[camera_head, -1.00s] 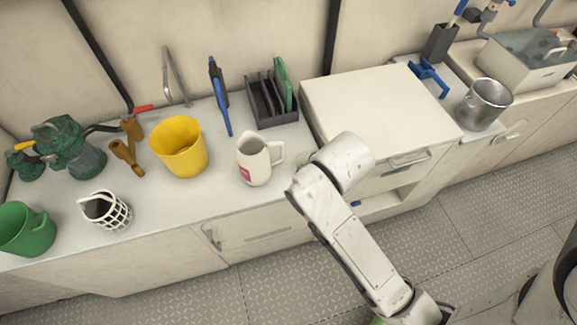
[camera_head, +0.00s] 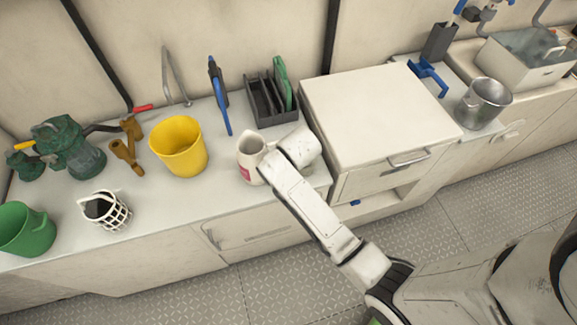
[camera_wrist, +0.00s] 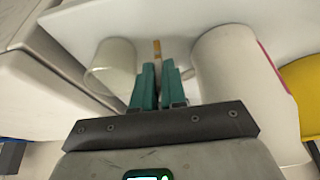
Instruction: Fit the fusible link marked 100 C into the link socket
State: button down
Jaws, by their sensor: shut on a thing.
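My gripper (camera_wrist: 158,72) shows in the wrist view with two teal fingers close together. A slim orange-brown piece (camera_wrist: 157,48) shows at the fingertips, and the fingers appear shut on it. It looks like a fusible link, but no 100 C marking can be read. In the head view my arm hides the gripper and this piece, to the right of the white jug (camera_head: 251,158). The jug's body (camera_wrist: 240,85) is close to the right of the fingers in the wrist view. I cannot make out the link socket in either view.
A pale rounded loop or cup (camera_wrist: 110,68) is left of the fingers. A white drawer unit (camera_head: 375,110) stands right of the jug. A black rack (camera_head: 272,100) is behind; a yellow bucket (camera_head: 180,148) is left. The counter front between bucket and jug is clear.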

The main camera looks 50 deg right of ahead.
jog(key=shift+f, duration=0.5)
jog(key=shift+f, duration=0.2)
jog(key=c, duration=1.5)
grip_release()
jog(key=shift+o, duration=0.2)
